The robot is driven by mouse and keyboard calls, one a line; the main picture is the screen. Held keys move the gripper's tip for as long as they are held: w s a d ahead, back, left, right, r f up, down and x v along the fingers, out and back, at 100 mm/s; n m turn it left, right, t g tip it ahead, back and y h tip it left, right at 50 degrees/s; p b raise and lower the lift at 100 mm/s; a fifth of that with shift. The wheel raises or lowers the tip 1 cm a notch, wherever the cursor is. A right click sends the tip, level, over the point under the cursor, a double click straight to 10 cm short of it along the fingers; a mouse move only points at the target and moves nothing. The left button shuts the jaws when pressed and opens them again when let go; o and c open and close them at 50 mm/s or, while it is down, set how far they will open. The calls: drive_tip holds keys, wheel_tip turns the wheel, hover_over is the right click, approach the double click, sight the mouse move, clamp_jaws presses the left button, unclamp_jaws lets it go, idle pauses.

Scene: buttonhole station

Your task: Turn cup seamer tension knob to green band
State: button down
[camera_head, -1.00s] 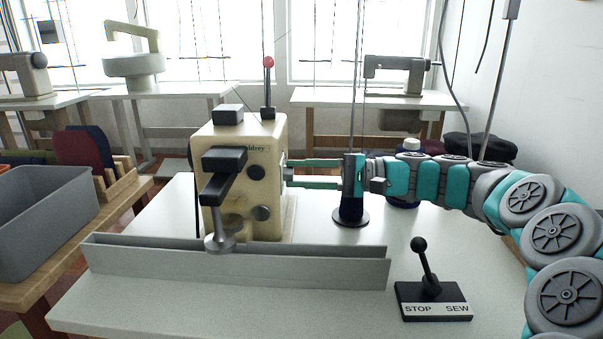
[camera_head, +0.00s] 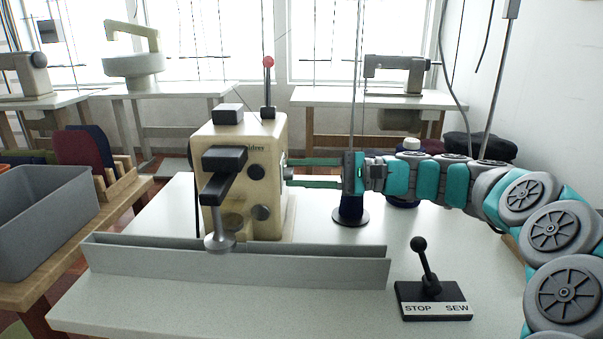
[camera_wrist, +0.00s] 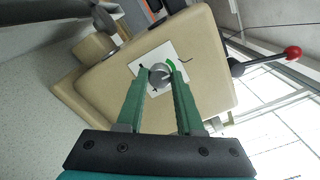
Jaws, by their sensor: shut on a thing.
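The cream cup seamer (camera_head: 272,140) stands on the white table. My gripper (camera_head: 289,172) reaches it from the right, its fingers against the machine's right side. In the wrist view the round grey tension knob (camera_wrist: 159,75) sits on a white dial plate (camera_wrist: 150,62) on the machine's face. My green fingers are shut on the knob, one on each side. A green band (camera_wrist: 171,63) shows as a short arc at the knob's upper right, partly beside the right finger. Dark marks show on the plate. The knob's pointer is too small to read. The knob is hidden in the head view.
A STOP/SEW lever (camera_head: 430,285) stands at the front right. A grey rail (camera_head: 240,268) runs along the front. A thread stand (camera_head: 350,212) rises close to my gripper. A red-tipped lever (camera_head: 268,85) tops the machine. A grey bin (camera_head: 40,220) is at left.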

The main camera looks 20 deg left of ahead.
drive_tip(key=c, duration=0.5)
unclamp_jaws()
drive_tip(key=shift+c, duration=0.2)
drive_tip(key=shift+d, duration=0.1)
drive_tip(key=v, duration=0.7)
drive_tip(key=shift+d+b, duration=0.35)
